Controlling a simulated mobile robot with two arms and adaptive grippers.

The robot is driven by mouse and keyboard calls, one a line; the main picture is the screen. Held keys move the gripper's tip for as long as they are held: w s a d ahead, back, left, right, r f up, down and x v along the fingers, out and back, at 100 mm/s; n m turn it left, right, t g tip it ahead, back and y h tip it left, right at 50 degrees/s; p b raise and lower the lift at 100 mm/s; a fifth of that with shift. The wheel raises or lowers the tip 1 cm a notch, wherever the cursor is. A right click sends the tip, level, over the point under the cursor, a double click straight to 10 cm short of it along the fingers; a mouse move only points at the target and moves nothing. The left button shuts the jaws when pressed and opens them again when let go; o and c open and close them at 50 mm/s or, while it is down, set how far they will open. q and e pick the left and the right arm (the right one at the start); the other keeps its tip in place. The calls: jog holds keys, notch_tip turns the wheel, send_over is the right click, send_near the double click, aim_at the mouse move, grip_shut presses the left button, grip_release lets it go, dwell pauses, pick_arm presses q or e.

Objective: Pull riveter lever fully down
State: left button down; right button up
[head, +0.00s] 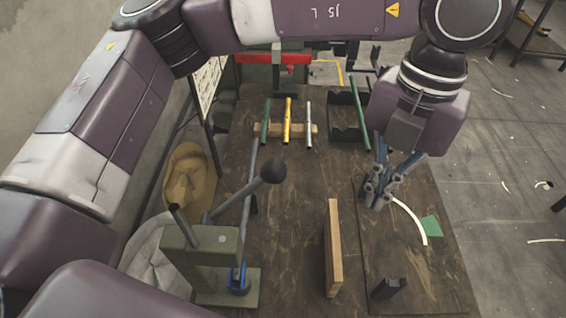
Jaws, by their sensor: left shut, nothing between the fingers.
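The riveter (192,250) is a green press with a blue part low on its front, standing at the front left of the brown workbench. Its lever (240,194) slants up from the press toward the back right and ends in a black ball knob (273,170). My left arm crosses the top of the view, and its gripper (374,194) points down over the right part of the bench. The left gripper is shut and empty, well to the right of the knob and apart from it. My right gripper does not show.
A wooden board (333,248) stands between the riveter and my left gripper. A small black block (388,289), a white curved strip (412,221) and a green piece (431,227) are at right. Coloured tubes (287,121) lie on a wooden rack behind, beside a black tray (345,120).

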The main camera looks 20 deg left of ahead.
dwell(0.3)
pick_arm(q)
jog(key=shift+w+d+f+b, duration=0.25)
jog(key=shift+d+f+b, duration=0.25)
jog(key=shift+d, duration=0.2)
jog(key=shift+w+d+f+b, duration=0.2)
jog(key=shift+d+f+b, duration=0.15)
jog(key=shift+d+f, duration=0.25)
jog(key=shift+d, duration=0.15)
jog(key=shift+w+d+f+b, duration=0.2)
jog(key=shift+d+f+b, duration=0.2)
jog(key=shift+d, duration=0.25)
jog(key=shift+w+d+f, duration=0.2)
jog(key=shift+d+f, duration=0.3)
jog(key=shift+d, duration=0.2)
